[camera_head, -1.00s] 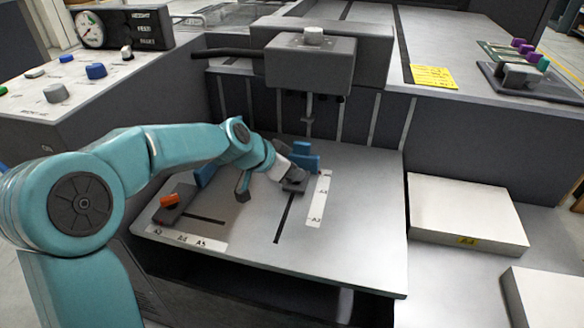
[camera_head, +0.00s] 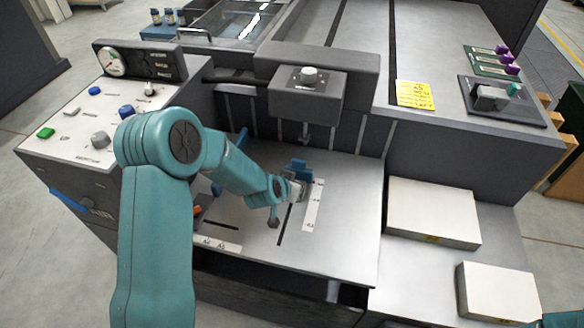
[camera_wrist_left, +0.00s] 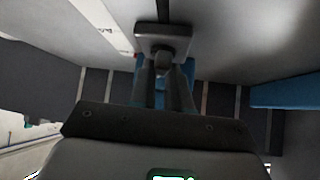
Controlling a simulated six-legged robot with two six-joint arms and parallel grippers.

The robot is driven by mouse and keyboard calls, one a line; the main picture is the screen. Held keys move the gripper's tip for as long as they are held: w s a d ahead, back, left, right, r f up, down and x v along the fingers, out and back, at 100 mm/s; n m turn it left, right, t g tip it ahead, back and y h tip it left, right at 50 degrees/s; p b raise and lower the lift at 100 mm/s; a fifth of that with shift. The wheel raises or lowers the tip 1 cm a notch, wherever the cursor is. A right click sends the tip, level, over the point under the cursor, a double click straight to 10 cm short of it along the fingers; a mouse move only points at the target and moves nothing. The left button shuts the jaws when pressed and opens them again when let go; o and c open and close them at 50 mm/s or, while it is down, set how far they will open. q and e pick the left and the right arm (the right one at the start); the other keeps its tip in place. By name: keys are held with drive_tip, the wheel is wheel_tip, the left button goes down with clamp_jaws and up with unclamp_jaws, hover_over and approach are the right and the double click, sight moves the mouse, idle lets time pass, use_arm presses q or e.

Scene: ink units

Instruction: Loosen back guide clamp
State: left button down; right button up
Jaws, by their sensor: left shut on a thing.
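The back guide is a blue piece (camera_head: 300,167) standing on the grey feed table beside the white A-size strip. Its clamp shows in the left wrist view as a grey block (camera_wrist_left: 150,42) with a small knob (camera_wrist_left: 163,62). My left gripper (camera_head: 296,190) reaches in from the left, just in front of the guide. In the left wrist view its two fingers (camera_wrist_left: 164,85) are shut on the knob, with the blue guide behind them. In the head view the gripper largely hides the clamp. My right gripper is not in view.
The side guide's orange knob (camera_head: 197,210) is partly hidden by my left arm. A grey housing (camera_head: 305,93) with a rod overhangs the table. A control panel (camera_head: 65,143) stands at left. White paper stacks (camera_head: 432,212) lie at right. The table front is clear.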

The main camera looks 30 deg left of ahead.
use_arm(q)
drive_tip(key=shift+d+r+n+y+p, duration=0.1)
drive_tip(key=shift+d+n+y+p, duration=0.05)
drive_tip(key=shift+n+y+p, duration=0.2)
drive_tip(key=shift+d+r+n+y+p, duration=0.1)
drive_tip(key=shift+d+n+y+p, duration=0.05)
drive_tip(key=shift+n+y+p, duration=0.65)
drive_tip(key=n+g+y+p, duration=0.1)
drive_tip(key=n+y+p, duration=0.1)
drive_tip(key=n+p, duration=0.1)
drive_tip(key=shift+d+n, duration=0.1)
drive_tip(key=shift+n, duration=0.25)
drive_tip(key=n+g+y+p, duration=0.2)
drive_tip(key=n, duration=0.1)
drive_tip(key=shift+w, duration=0.15)
drive_tip(key=shift+d+f+n+g+y+p, duration=0.1)
drive_tip(key=shift+f+n+g+y+p, duration=0.15)
drive_tip(key=shift+n+g+y+p, duration=0.65)
drive_tip(key=shift+f+n+h, duration=0.1)
drive_tip(key=shift+n+h, duration=0.2)
drive_tip(key=shift+h, duration=0.05)
drive_tip(key=c, duration=1.1)
unclamp_jaws()
drive_tip(key=shift+w, duration=0.1)
